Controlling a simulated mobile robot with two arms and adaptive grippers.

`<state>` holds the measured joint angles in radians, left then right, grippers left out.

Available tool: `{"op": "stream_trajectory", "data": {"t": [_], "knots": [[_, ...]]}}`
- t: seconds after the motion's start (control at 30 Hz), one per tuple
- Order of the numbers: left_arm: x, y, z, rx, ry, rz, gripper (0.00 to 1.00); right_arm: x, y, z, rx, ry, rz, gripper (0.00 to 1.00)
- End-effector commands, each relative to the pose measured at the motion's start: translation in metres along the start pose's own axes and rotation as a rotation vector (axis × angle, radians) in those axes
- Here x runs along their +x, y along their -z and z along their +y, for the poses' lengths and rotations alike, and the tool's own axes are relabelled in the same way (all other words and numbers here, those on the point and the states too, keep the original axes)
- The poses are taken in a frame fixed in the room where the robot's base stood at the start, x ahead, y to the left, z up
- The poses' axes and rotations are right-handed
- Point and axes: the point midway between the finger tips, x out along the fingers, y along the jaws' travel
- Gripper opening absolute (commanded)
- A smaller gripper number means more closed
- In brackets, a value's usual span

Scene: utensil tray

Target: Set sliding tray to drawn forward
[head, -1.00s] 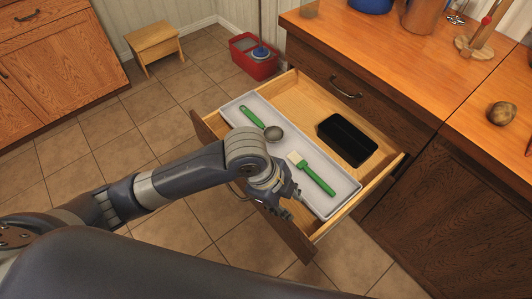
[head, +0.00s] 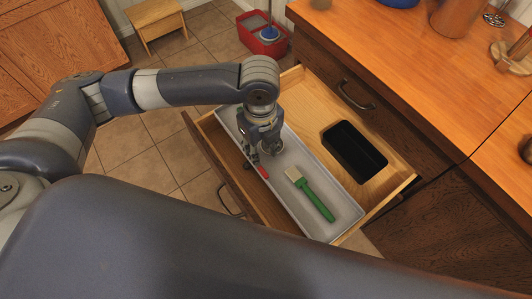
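The sliding tray (head: 337,214), a long shallow light-grey tray, lies in the open wooden drawer, along the side nearer the drawer front (head: 213,163). A brush (head: 313,195) with green handle and pale bristles lies in the tray. My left gripper (head: 262,158) points down over the tray's left part, at its front-side edge. A small red piece shows by its fingertips. Its finger opening and any contact with the tray are unclear. The green-handled ladle is mostly or wholly hidden behind it. My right gripper is out of view.
A black box (head: 354,151) sits in the drawer behind the tray, with bare drawer floor (head: 304,103) left of it. The wooden counter (head: 410,70) is above right. A stool (head: 157,22) and red bucket (head: 262,35) stand on the floor.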

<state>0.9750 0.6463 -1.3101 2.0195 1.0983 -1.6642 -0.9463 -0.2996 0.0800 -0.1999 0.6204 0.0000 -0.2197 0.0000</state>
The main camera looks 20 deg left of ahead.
Motion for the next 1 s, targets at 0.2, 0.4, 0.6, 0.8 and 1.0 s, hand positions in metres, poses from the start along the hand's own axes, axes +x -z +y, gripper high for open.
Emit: {"op": "stream_trajectory", "data": {"t": [0.2,0.4,0.6,0.8,1.0], "knots": [[0.035,0.001,0.002,-0.002,-0.005,0.002,0.32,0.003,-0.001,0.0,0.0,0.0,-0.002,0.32],[0.073,0.001,0.001,-0.002,-0.004,0.001,0.32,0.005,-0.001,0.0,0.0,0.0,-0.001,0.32],[0.097,0.001,0.001,-0.001,-0.001,0.001,0.32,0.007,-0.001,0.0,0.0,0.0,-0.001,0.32],[0.105,0.001,0.001,0.001,0.001,0.0,0.32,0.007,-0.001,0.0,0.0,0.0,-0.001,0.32],[0.105,0.001,0.001,0.0,0.001,0.0,0.32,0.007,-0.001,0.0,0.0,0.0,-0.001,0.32]]}}
